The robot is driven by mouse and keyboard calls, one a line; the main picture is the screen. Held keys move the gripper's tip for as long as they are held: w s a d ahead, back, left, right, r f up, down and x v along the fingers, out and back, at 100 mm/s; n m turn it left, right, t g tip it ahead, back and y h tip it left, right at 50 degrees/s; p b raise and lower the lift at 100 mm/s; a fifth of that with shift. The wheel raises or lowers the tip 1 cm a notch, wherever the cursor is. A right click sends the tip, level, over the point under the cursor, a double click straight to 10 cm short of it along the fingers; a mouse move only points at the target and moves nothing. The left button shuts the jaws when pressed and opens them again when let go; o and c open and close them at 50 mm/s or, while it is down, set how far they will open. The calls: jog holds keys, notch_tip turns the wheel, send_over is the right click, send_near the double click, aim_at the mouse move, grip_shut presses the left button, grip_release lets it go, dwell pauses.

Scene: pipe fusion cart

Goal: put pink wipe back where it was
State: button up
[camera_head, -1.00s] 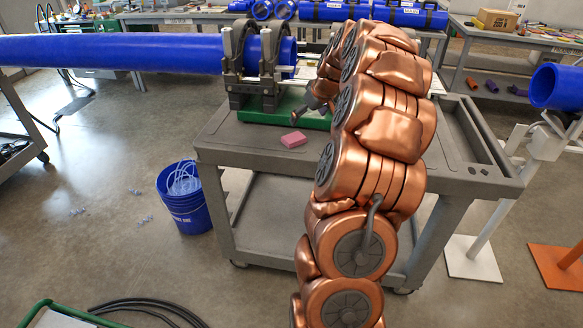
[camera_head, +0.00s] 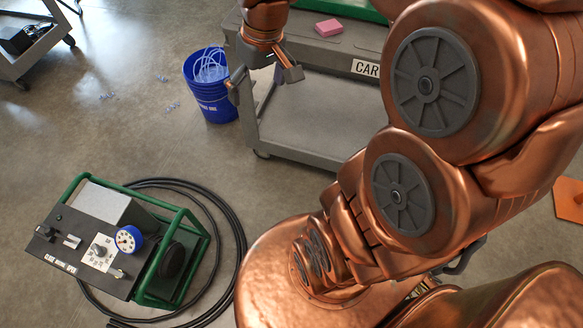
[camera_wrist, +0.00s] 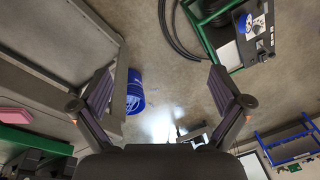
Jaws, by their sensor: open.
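The pink wipe (camera_head: 328,28) is a small flat block lying on the top of the grey cart (camera_head: 300,60), beside a green base. It also shows at the left edge of the wrist view (camera_wrist: 14,116). My gripper (camera_head: 262,82) is in front of the cart's left front corner, to the left of the wipe and apart from it. In the wrist view my gripper (camera_wrist: 163,100) has its two fingers spread wide with nothing between them.
A blue bucket (camera_head: 212,95) with clear tubing stands on the floor left of the cart, close to my gripper. A green-framed control unit (camera_head: 125,240) and coiled black hose (camera_head: 236,225) lie at lower left. Floor between them is open.

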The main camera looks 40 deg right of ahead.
jog(key=s+a+f+g, duration=0.1)
jog(key=s+a, duration=0.1)
jog(key=s, duration=0.7)
jog(key=s+a+f+g+h, duration=0.1)
jog(key=s+a+f, duration=0.1)
jog(key=s, duration=0.7)
jog(key=shift+s+a+f+g, duration=0.2)
jog(key=shift+a+f+g, duration=0.15)
jog(key=shift+a, duration=0.4)
notch_tip(320, 180, up, 5)
jog(key=p, duration=0.5)
jog(key=shift+r, duration=0.15)
